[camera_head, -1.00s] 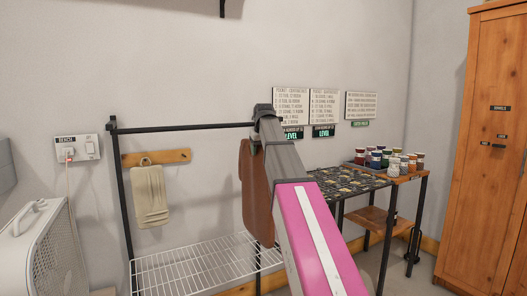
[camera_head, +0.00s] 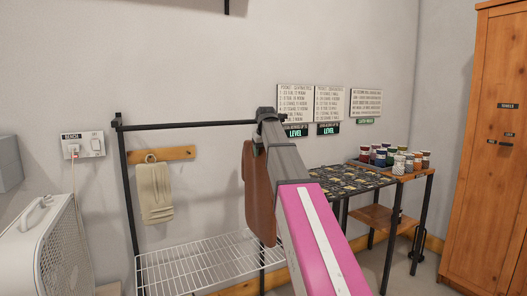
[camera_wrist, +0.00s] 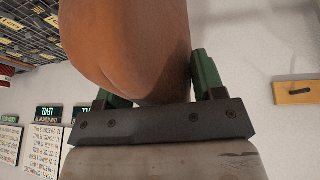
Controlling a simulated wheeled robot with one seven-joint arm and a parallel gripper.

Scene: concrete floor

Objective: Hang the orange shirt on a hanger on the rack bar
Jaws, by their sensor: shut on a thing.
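The orange shirt (camera_head: 260,205) shows as a smooth brown-orange shape hanging beside my arm in the head view. In the wrist view the orange shirt (camera_wrist: 125,45) fills the space between the green fingers of my gripper (camera_wrist: 158,84), which is shut on it. In the head view a bit of green of my gripper (camera_head: 256,150) shows at the shirt's top; my arm hides the rest. The black rack bar (camera_head: 190,126) runs across above the shirt's level, and its right end is behind my arm. I cannot make out a hanger. Whether shirt and bar touch is unclear.
A wire shelf (camera_head: 205,262) is low on the rack. A beige towel (camera_head: 155,193) hangs from a wooden wall rail (camera_head: 178,154). A table with jars (camera_head: 398,163) stands at right, near a wooden cabinet (camera_head: 490,150). A white heater-like box (camera_head: 55,250) is at left.

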